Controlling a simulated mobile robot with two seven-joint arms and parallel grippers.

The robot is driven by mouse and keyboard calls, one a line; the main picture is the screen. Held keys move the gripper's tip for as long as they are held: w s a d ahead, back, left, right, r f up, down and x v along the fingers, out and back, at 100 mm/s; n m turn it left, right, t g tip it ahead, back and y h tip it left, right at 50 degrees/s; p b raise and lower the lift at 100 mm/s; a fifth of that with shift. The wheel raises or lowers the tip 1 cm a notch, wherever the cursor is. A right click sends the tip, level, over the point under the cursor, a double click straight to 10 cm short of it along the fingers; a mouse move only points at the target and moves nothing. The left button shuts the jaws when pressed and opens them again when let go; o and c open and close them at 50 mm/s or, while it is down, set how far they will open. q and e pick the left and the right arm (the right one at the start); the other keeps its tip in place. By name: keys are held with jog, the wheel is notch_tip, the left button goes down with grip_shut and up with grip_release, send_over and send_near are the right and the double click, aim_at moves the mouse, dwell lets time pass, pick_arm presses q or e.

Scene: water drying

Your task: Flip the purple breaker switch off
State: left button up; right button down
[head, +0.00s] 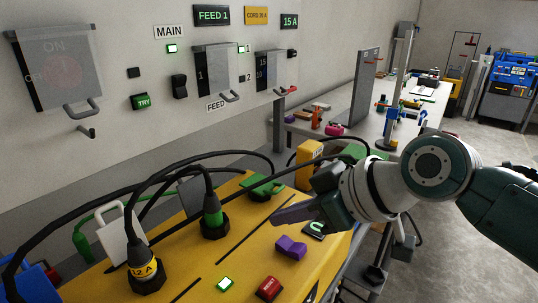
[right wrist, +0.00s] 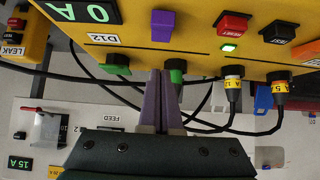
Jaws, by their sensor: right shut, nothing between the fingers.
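The purple breaker switch (head: 291,247) is a rocker on the yellow box (head: 320,262), near its right side. It also shows in the right wrist view (right wrist: 162,25), beyond my fingertips. My right gripper (head: 282,213) is shut and empty, with its dark purplish fingers pointing left over the box, just behind the purple switch in the head view. In the right wrist view the fingertips (right wrist: 166,73) lie in line with the switch, with a gap in the picture. I cannot tell whether they touch the box. My left gripper is not in view.
A green switch (head: 262,186) and black-cabled plugs (head: 212,218) stand on the box close to my gripper. A red reset button (head: 269,288) and a lit green lamp (head: 225,284) sit near the front. A wall panel (head: 140,75) with covered switches is behind.

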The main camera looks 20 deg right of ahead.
pick_arm(q)
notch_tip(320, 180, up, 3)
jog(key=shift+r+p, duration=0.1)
jog(key=shift+p, duration=0.75)
pick_arm(e)
jog(key=s+d+r, duration=0.3)
jog(key=s+r, duration=0.1)
jog(key=r, duration=0.5)
jog(key=shift+s+d, duration=0.35)
jog(key=shift+s, duration=0.05)
jog(key=shift+r, duration=0.1)
jog(key=s+d+f+m+g+h+p, duration=0.1)
jog(key=s+m+g+h+p, duration=0.15)
jog(key=s, duration=0.85)
jog(key=s+d+f+m+g+h+p, duration=0.1)
jog(key=s+d+m+g+h+p, duration=0.15)
jog(key=s, duration=0.85)
pick_arm(q)
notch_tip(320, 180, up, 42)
jog(key=p, duration=3.7)
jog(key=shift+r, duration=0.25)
pick_arm(e)
notch_tip(320, 180, up, 38)
jog(key=shift+w+a+f+m+t+h, duration=0.25)
jog(key=shift+w+a+m+t+h, duration=0.05)
jog(key=shift+w+t+h, duration=0.1)
